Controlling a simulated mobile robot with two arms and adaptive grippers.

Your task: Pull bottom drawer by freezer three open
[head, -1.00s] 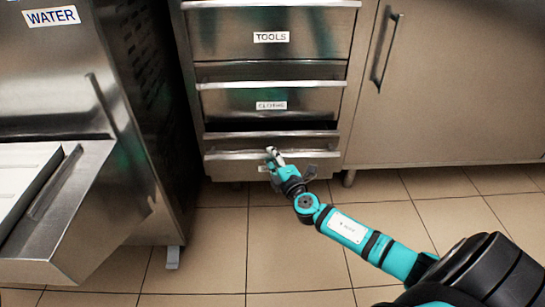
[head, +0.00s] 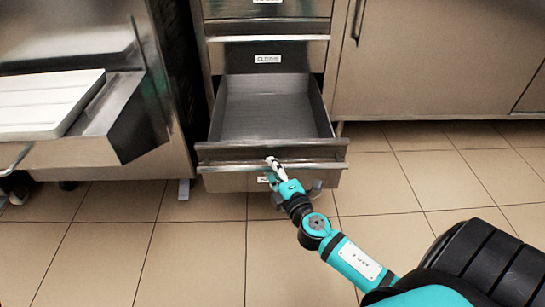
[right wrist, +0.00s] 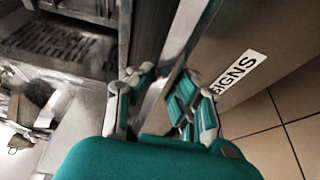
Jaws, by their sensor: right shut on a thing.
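The bottom drawer (head: 272,112) stands well out from the drawer cabinet, and its grey inside looks empty. Its front carries a bar handle (head: 225,147) along the top edge. In the right wrist view the drawer front (right wrist: 275,38) shows a white SIGNS label (right wrist: 238,73). My right gripper (head: 275,170) is shut on the handle near the middle of its length. In the right wrist view the gripper's fingers (right wrist: 161,88) lie on either side of the bar. My left gripper is not in view.
A steel machine (head: 105,150) with a white ribbed board (head: 45,100) stands to the left. The CLOTHING-like labelled drawer (head: 300,57) above is shut. A closed cabinet (head: 430,70) is to the right. The tiled floor (head: 180,265) in front is clear.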

